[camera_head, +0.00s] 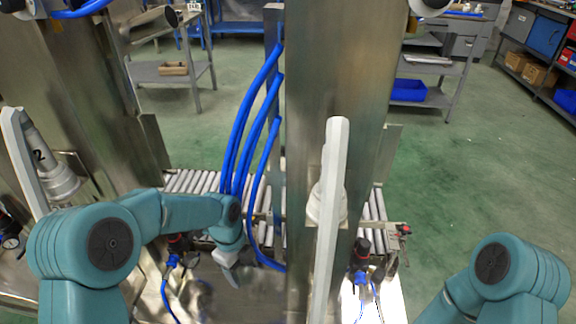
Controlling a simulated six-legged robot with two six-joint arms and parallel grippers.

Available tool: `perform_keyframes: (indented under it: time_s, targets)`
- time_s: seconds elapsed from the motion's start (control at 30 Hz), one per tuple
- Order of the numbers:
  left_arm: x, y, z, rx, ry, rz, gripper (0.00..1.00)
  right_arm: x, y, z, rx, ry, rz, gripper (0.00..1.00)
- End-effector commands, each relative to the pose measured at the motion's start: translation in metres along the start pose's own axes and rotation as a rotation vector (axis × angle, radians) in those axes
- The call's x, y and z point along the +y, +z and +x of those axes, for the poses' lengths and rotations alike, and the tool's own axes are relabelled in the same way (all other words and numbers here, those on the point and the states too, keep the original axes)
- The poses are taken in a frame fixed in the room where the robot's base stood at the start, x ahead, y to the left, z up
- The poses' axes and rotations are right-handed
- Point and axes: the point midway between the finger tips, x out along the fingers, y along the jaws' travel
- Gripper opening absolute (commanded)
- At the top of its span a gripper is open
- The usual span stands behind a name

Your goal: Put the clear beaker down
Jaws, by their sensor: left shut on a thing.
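My left arm comes in from the lower left and reaches to the middle of the view. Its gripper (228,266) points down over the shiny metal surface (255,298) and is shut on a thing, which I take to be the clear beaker. The beaker's outline is too small and see-through to make out, and I cannot tell whether it touches the surface. My right arm shows only as a teal elbow at the lower right. Its gripper is out of view.
A wide metal column (335,70) stands just right of my left gripper. Blue hoses (240,135) hang close beside it. A roller conveyor (195,182) runs behind. Black-and-blue fittings (361,262) stand at the right. Green floor (460,190) lies open beyond.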

Motion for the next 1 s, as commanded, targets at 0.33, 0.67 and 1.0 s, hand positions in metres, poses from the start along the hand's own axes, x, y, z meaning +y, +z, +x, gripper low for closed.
perform_keyframes:
  time_s: [0.33,0.67,1.0]
  targets:
    - [-0.003,0.009,-0.112,-0.001,-0.062,-0.371,0.32,0.0,0.0,0.0,0.0,0.0,0.0,0.43]
    - [0.021,0.014,-0.164,-0.001,-0.181,-1.169,0.32,0.0,0.0,0.0,0.0,0.0,0.0,0.43]
    - [0.037,0.018,-0.166,-0.001,-0.283,-1.854,0.32,0.0,0.0,0.0,0.0,0.0,0.0,0.43]
